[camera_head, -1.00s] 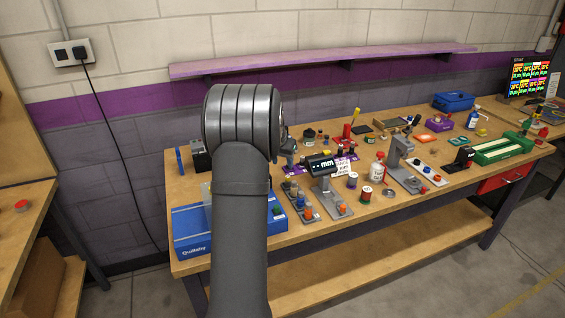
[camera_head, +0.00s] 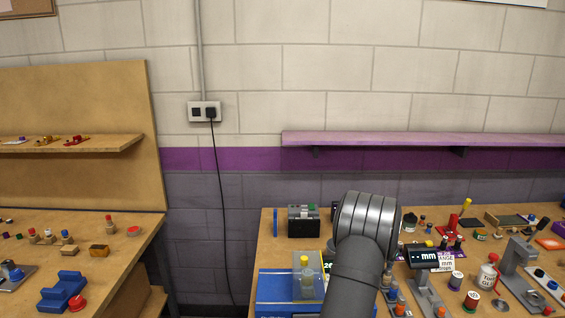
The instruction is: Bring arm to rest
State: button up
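My arm (camera_head: 366,250) rises from the bottom of the view, to the right of the middle. Its rounded grey joint stands in front of the left part of the workbench (camera_head: 268,246). My gripper is hidden behind the arm or out of the picture, so its fingers do not show.
A digital gauge (camera_head: 422,258) and spools are to the right. A second bench (camera_head: 130,250) stands left, across a gap with a hanging cable (camera_head: 222,190).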

jog(key=shift+r, duration=1.35)
